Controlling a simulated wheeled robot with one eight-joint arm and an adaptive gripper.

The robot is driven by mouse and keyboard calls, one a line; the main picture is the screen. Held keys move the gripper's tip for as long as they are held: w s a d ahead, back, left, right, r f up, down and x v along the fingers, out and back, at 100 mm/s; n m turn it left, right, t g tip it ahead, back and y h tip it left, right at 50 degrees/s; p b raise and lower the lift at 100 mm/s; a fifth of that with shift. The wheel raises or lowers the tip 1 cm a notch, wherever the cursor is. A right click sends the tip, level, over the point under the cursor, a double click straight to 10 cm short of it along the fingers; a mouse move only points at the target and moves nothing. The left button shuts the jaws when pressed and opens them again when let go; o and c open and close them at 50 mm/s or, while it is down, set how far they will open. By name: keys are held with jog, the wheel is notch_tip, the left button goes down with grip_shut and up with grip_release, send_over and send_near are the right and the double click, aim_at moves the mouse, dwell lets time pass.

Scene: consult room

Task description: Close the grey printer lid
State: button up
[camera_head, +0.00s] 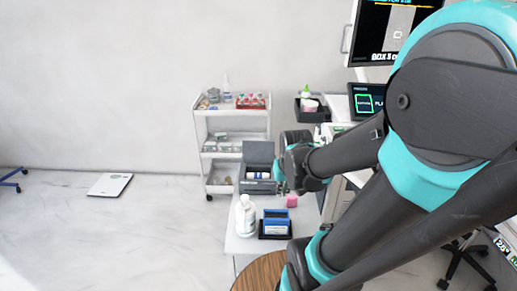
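The grey printer (258,187) stands at the far end of a white table, left of my arm. Its grey lid (257,153) stands raised behind the opening, where blue and white parts show. My gripper (281,180) is at the printer's right side, near the raised lid. Whether it touches the printer or lid cannot be told. The fingers are small and partly hidden by the wrist, so their opening is unclear.
A white trolley (232,131) stands behind. A monitor (385,30) is upper right. Open floor lies left.

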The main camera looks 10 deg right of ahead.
jog(key=shift+m+g, duration=0.3)
jog(key=shift+g, duration=0.5)
jog(key=w+r, duration=0.2)
jog(key=w, duration=0.3)
jog(key=w+r, duration=0.2)
jog(key=w, duration=0.3)
jog(key=w+r, duration=0.3)
jog(key=w, duration=0.3)
jog(key=shift+d, duration=0.1)
grip_shut()
notch_tip(320, 180, up, 4)
jog(key=m+g, duration=0.1)
jog(key=g, duration=0.2)
send_over(259, 150)
jog(key=w+d, duration=0.3)
jog(key=w, duration=0.1)
jog(key=w+f+m+g, duration=0.15)
jog(key=w+f, duration=0.25)
jog(key=w, duration=0.4)
jog(key=s+a+f+g, duration=0.1)
jog(key=s+f, duration=0.5)
jog(key=f, duration=0.4)
jog(key=shift+a+f+y, duration=0.15)
jog(key=shift+a+y, duration=0.1)
jog(key=shift+y, duration=0.15)
jog(key=shift+s, duration=0.2)
jog(key=shift+s+t, duration=0.15)
jog(key=shift+t, duration=0.2)
